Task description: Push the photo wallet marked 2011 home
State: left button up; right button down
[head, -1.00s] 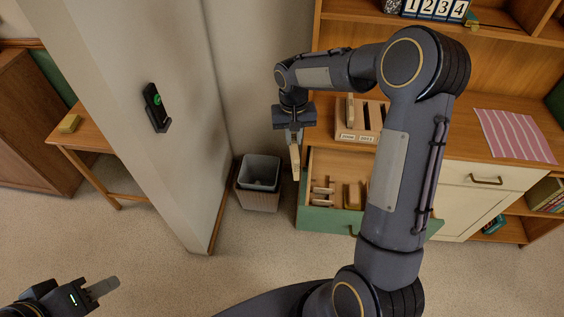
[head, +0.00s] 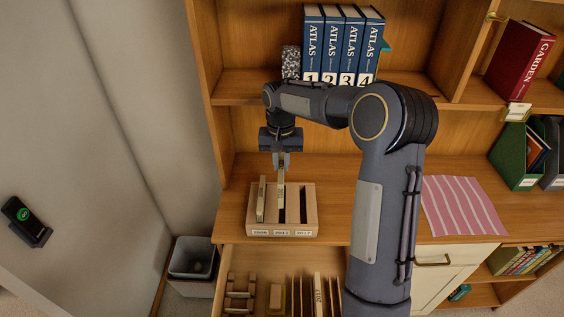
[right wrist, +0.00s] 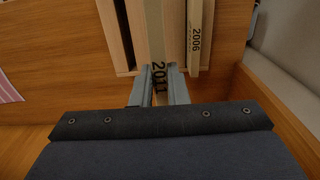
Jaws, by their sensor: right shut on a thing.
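My right gripper (head: 281,166) is shut on the pale photo wallet marked 2011 (head: 280,200), which is upright at the middle slot of the wooden rack (head: 310,222). In the right wrist view the right gripper (right wrist: 158,92) has a finger on either side of the wallet (right wrist: 156,35), and its 2011 mark shows between them. How deep the wallet sits in the slot I cannot tell. The wallet marked 2006 (head: 260,200) stands in the left slot; it also shows in the right wrist view (right wrist: 199,35). The right slot is dark and empty. My left gripper is out of view.
Below the rack is an open drawer (head: 246,262) with dividers and an upright wallet (head: 318,290). Blue atlases (head: 330,45) stand on the shelf above. A striped cloth (head: 462,208) lies on the desk to the right. A bin (head: 192,260) stands on the floor at left.

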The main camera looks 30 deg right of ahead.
jog(key=shift+d, duration=0.35)
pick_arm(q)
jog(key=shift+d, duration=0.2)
pick_arm(e)
jog(key=shift+a+r, duration=0.1)
